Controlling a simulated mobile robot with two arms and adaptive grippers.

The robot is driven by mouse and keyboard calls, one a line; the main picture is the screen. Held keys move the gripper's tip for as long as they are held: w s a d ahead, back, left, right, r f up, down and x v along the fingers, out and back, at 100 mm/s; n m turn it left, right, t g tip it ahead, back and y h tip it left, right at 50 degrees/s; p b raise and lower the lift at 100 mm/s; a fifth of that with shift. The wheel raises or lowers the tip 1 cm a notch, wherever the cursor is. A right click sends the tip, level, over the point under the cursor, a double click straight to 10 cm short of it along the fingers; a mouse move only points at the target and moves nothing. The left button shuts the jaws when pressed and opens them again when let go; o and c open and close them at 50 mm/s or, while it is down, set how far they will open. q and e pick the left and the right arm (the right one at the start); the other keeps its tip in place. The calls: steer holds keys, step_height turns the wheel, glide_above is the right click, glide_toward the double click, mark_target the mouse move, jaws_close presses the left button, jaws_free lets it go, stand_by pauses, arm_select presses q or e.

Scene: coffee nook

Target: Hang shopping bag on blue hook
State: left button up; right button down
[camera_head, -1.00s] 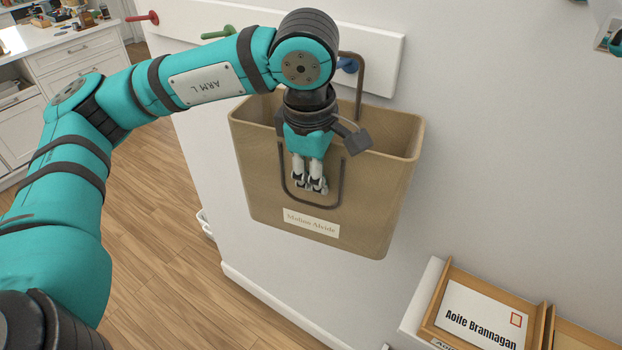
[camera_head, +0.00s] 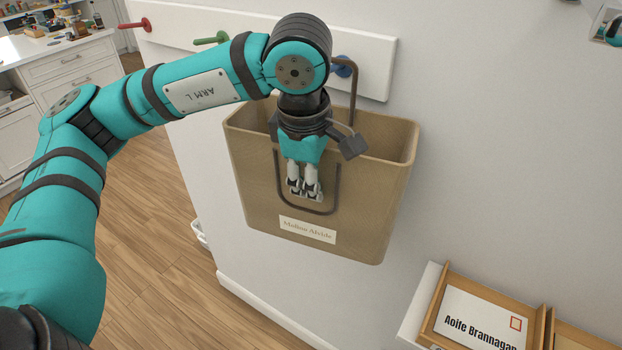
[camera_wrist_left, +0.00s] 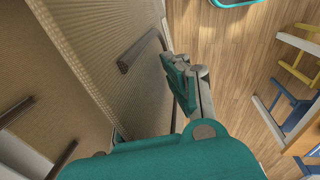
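The tan shopping bag (camera_head: 362,215), with a name label on its front, is against the white wall, upright and slightly tilted. Its rear dark handle (camera_head: 353,95) rises to the blue hook (camera_head: 343,68) and appears looped over it; the exact contact is partly hidden by my arm. Its front handle (camera_head: 336,190) hangs down over the front. My left gripper (camera_head: 304,190) points down in front of the bag, its fingers within that handle's outline. The left wrist view shows the fingers (camera_wrist_left: 185,85) beside the bag wall and apart from the handle (camera_wrist_left: 140,50). Finger opening is unclear.
A green hook (camera_head: 210,41) and a red hook (camera_head: 135,25) are on the same white board (camera_head: 375,60), left of the blue hook. A wooden tray (camera_head: 440,310) with a name card stands at lower right. The wooden floor (camera_head: 150,240) at left is clear.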

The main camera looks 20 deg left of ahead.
arm_select(q)
steer(key=o, duration=0.3)
steer(key=shift+o, duration=0.2)
step_height(320, 180, up, 12)
steer(key=s, duration=0.2)
steer(key=shift+d+f, duration=0.1)
